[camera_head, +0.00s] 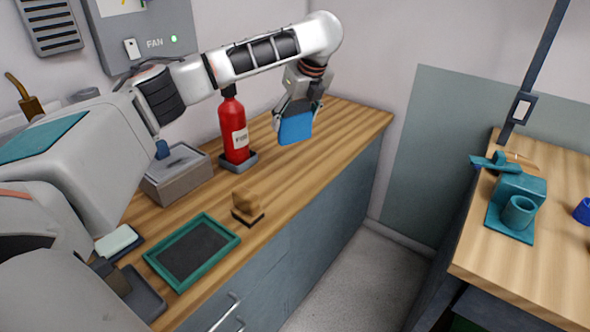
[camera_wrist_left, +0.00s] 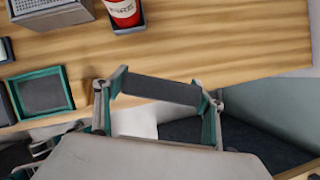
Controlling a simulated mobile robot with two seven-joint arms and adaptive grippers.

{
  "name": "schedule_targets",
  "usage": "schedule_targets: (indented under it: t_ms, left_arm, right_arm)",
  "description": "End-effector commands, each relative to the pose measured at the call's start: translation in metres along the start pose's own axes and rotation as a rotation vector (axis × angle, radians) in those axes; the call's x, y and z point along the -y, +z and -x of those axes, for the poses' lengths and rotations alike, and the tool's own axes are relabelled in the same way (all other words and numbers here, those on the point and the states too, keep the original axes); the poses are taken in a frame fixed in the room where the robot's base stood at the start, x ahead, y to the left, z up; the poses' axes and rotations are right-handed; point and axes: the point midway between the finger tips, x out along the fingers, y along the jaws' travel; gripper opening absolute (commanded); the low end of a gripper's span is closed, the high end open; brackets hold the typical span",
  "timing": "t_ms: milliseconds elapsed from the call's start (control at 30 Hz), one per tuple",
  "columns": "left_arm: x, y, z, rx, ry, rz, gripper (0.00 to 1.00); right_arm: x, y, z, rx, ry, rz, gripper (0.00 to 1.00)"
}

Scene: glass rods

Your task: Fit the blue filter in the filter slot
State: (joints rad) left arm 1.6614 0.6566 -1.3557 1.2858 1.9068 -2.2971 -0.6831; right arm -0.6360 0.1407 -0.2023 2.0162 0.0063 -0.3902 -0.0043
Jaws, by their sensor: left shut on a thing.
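The blue filter (camera_head: 296,125) is a flat blue panel, held up near the far end of the left wooden counter. My left gripper (camera_head: 297,112) is shut on it, with a finger at each side. In the left wrist view, a dark grey strip (camera_wrist_left: 160,88) spans the gap between the fingertips of my left gripper (camera_wrist_left: 160,92). No filter slot can be made out for certain. A grey box (camera_head: 178,178) with a recessed top stands on the counter, left of the filter and apart from it. My right gripper is not in view.
A red extinguisher (camera_head: 233,130) stands in a dark base beside the grey box. A wooden block (camera_head: 247,205) and a green-rimmed tray (camera_head: 230,237) lie nearer. A FAN panel (camera_head: 150,40) is on the wall. The counter's far right end (camera_head: 350,120) is clear. Another table (camera_head: 540,270) is at right.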

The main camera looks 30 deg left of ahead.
Motion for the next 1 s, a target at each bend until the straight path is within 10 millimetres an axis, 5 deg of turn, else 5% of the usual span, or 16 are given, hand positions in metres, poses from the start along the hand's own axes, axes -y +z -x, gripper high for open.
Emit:
schedule_targets:
  t_ms: [33,300,633,833,1000]
  left_arm:
    - [-0.001,-0.010,-0.022,-0.005,0.010,-0.004,0.51]
    - [0.000,-0.034,-0.074,-0.005,0.008,-0.003,0.51]
    - [0.000,-0.042,-0.091,-0.002,0.003,0.000,0.51]
    - [-0.001,-0.058,-0.127,-0.005,0.010,-0.003,0.51]
    - [0.000,-0.063,-0.137,-0.003,0.004,-0.001,0.48]
  right_arm:
    - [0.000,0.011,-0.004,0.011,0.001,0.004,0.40]
    - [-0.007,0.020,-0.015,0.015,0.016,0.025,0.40]
    - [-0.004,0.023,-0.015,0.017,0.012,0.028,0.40]
    - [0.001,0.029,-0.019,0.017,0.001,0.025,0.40]
    - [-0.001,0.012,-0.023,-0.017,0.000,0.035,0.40]
